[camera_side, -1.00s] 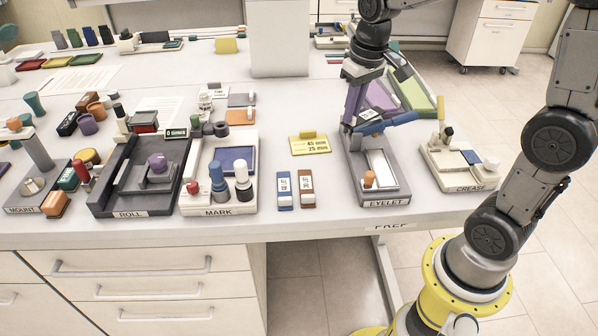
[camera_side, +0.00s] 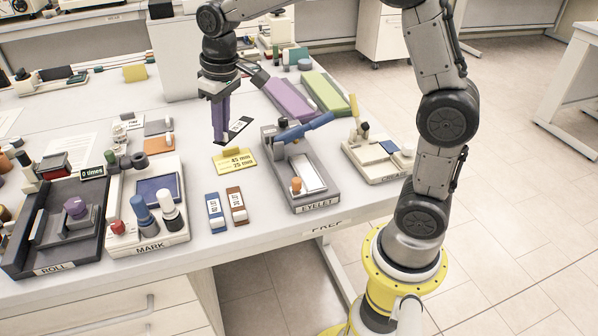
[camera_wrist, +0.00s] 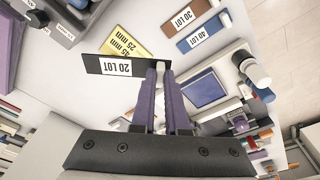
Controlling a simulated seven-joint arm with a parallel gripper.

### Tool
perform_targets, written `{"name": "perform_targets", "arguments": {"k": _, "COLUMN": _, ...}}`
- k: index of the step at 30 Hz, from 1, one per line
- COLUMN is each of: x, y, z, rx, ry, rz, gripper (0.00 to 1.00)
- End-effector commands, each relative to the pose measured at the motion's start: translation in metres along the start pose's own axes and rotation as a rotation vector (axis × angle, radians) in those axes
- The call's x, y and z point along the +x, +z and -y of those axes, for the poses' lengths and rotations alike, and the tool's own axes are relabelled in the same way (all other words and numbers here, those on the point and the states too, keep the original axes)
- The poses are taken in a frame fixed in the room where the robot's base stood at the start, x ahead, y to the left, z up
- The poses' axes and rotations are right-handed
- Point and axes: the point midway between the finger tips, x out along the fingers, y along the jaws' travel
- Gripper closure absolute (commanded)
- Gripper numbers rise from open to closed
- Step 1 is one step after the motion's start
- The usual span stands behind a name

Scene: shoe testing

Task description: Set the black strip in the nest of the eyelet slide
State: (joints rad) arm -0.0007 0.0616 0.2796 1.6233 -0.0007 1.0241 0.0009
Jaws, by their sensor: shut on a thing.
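The black strip (camera_wrist: 93,64) carries a white label reading "20 LOT" and also shows in the side view (camera_side: 233,134). My gripper (camera_side: 221,142) has purple fingers and is shut on one end of the strip. In the wrist view the fingertips (camera_wrist: 159,66) meet at the strip's right end. The strip is held in the air above the table, near the yellow card and left of the eyelet slide. The eyelet slide (camera_side: 327,202) is a dark grey tray labelled EYELET, with a pale plate (camera_side: 308,172), an orange knob (camera_side: 296,185) and a blue lever (camera_side: 304,127).
A blue strip (camera_side: 215,212) and a brown strip (camera_side: 237,205) lie left of the slide. The MARK station (camera_side: 150,245) is further left, and the CREASE station (camera_side: 380,160) is right. Purple and green blocks lie behind.

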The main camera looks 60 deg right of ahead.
Motion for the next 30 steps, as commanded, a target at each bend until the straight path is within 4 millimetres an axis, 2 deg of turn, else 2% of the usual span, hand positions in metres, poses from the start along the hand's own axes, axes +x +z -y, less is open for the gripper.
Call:
{"name": "perform_targets", "arguments": {"k": 1, "x": -0.017, "y": -0.003, "z": 0.0, "rx": 0.0, "ry": 0.0, "rz": -0.006, "gripper": 1.0}}
{"name": "perform_targets", "arguments": {"k": 3, "x": -0.033, "y": -0.006, "z": 0.0, "rx": 0.0, "ry": 0.0, "rz": -0.003, "gripper": 1.0}}
{"name": "perform_targets", "arguments": {"k": 13, "x": -0.102, "y": -0.015, "z": -0.001, "rx": -0.001, "ry": 0.0, "rz": -0.001, "gripper": 1.0}}
{"name": "perform_targets", "arguments": {"k": 23, "x": -0.128, "y": 0.049, "z": -0.034, "rx": -0.138, "ry": -0.012, "rz": 0.02, "gripper": 1.0}}
{"name": "perform_targets", "arguments": {"k": 26, "x": -0.137, "y": 0.075, "z": -0.043, "rx": -0.194, "ry": -0.019, "rz": 0.025, "gripper": 1.0}}
{"name": "perform_targets", "arguments": {"k": 30, "x": -0.15, "y": 0.125, "z": -0.053, "rx": -0.298, "ry": -0.034, "rz": 0.032, "gripper": 1.0}}
